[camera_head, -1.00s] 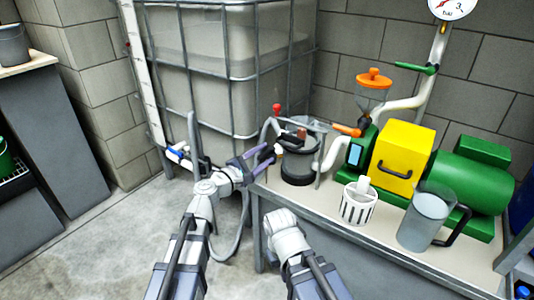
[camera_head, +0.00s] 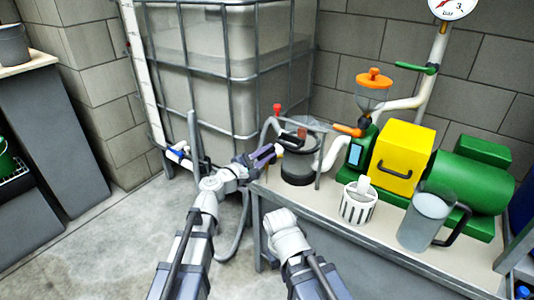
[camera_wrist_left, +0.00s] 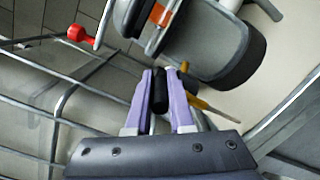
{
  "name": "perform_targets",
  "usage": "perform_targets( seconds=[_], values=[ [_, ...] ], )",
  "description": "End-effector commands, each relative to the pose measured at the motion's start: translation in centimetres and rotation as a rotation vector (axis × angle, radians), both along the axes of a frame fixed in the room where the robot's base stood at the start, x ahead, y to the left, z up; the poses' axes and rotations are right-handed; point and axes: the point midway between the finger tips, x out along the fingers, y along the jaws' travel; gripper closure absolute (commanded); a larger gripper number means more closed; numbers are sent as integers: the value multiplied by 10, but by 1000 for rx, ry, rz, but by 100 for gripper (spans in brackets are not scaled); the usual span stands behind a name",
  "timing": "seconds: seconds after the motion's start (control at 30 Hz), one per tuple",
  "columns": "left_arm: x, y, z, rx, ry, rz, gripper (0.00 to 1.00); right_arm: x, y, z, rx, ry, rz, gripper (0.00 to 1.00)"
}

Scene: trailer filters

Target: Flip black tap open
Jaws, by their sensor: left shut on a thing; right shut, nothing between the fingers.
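The black tap (camera_wrist_left: 160,92) shows as a dark lever between the purple fingers of my left gripper (camera_wrist_left: 161,101) in the left wrist view. My left gripper is shut on it. The tap's body is partly hidden by the fingers. My right arm reaches up in front of the bench, but its fingers do not show.
A red-handled tap (camera_head: 276,108) stands behind the vessel. An orange-handled tap (camera_head: 347,130) is to its right, by the green and yellow pump (camera_head: 402,157). A caged tank (camera_head: 215,105) stands behind.

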Motion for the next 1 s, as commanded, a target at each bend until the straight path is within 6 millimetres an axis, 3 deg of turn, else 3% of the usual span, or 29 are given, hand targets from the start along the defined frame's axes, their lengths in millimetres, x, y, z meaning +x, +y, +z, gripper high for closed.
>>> perform_targets(
  seconds=[0.9,0.93,1.0],
  values=[
    [-2,-2,0,1,0,107,100,0,0,0,0,0,0,100],
    [-2,-2,0,1,0,107,78,0,0,0,0,0,0,100],
    [-2,-2,0,1,0,107,70,0,0,0,0,0,0,100]
  ],
)
